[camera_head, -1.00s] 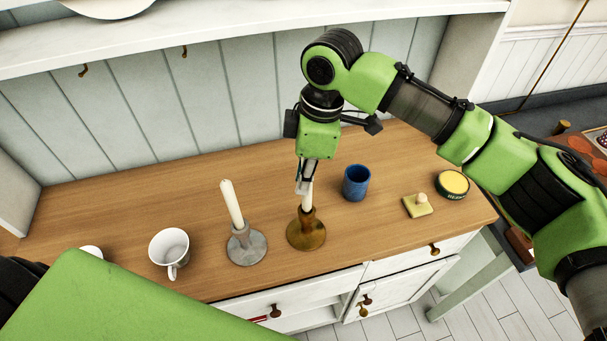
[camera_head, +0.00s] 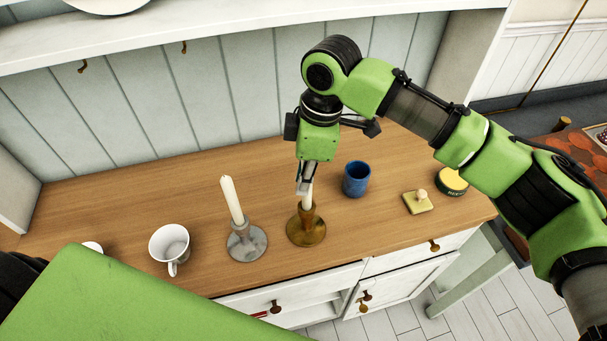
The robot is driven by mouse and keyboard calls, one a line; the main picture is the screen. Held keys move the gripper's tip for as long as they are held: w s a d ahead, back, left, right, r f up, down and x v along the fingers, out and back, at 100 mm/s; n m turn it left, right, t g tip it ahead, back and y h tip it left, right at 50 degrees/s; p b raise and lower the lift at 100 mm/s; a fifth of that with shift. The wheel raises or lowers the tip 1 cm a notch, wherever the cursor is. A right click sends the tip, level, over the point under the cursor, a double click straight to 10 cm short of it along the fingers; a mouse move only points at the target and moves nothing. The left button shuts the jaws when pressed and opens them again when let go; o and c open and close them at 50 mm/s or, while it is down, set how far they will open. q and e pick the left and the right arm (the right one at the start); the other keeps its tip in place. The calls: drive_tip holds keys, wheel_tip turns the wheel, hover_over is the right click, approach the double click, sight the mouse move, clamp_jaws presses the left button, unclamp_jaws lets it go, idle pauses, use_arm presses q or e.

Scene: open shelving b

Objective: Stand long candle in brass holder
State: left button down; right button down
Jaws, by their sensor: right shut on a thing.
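The brass holder (camera_head: 306,231) stands on the wooden counter, right of a grey holder. A white candle (camera_head: 307,197) stands upright at the mouth of the brass holder, its lower end inside or right at the socket. My right gripper (camera_head: 304,186) is shut on this candle from above and hides its upper part. Another white candle (camera_head: 232,201) stands in the grey holder (camera_head: 246,243), tilted slightly. The left gripper is out of view; only a green part of my left arm shows at the lower left.
A white mug (camera_head: 169,246) stands left of the grey holder. A blue cup (camera_head: 356,179), a yellowish lidded block (camera_head: 417,203) and a green and yellow tin (camera_head: 452,182) stand to the right. A white shelf (camera_head: 250,32) runs above the counter.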

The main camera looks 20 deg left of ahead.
drive_tip(key=shift+f, duration=0.7)
idle(0.6)
drive_tip(key=c, duration=1.9)
unclamp_jaws()
wheel_tip(320, 180, up, 12)
drive_tip(key=d, duration=0.1)
drive_tip(key=shift+w+d, duration=0.25)
drive_tip(key=shift+d, duration=0.1)
